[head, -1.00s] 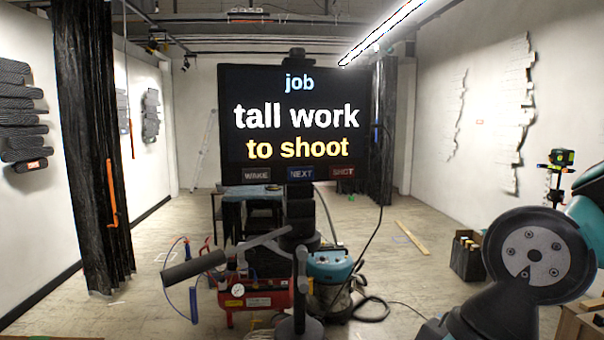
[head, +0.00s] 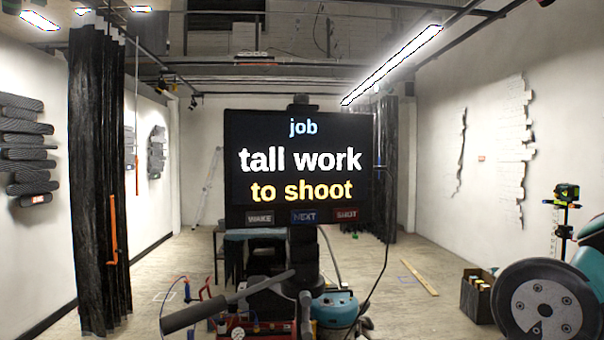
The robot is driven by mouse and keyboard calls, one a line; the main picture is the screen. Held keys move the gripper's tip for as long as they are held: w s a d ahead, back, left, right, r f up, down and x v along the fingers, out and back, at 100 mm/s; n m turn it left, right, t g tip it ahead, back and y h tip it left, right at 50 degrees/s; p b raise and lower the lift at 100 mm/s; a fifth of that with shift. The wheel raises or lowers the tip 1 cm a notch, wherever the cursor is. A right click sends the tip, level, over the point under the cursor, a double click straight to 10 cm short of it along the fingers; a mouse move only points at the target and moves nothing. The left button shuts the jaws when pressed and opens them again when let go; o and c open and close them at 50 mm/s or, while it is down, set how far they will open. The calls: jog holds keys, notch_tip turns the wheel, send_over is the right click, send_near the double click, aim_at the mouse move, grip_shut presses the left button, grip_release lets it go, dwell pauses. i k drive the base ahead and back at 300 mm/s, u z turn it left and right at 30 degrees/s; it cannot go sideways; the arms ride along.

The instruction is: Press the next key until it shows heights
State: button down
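A black screen (head: 296,170) stands on a dark stand in the middle of the head view. It reads "job" in blue, "tall work" in white and "to shoot" in yellow. Three keys sit in a row along its lower edge. The blue NEXT key (head: 304,216) is in the middle, the grey WAKE key (head: 260,218) is on its left and the red SHOT key (head: 346,214) is on its right. Nothing covers the keys. My gripper is not in view; only a round grey and teal link of my arm shows at the lower right.
A dark padded bar (head: 197,317) juts left from the stand. A blue vacuum (head: 335,308) and a red compressor (head: 262,330) stand at its foot. A box of bottles (head: 477,297) and a green-topped tripod device (head: 566,194) are at the right.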

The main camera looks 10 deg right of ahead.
aim_at(308, 216)
jog(key=k, duration=1.35)
jog(key=u, duration=0.65)
jog(key=i, duration=1.35)
jog(key=z, duration=0.7)
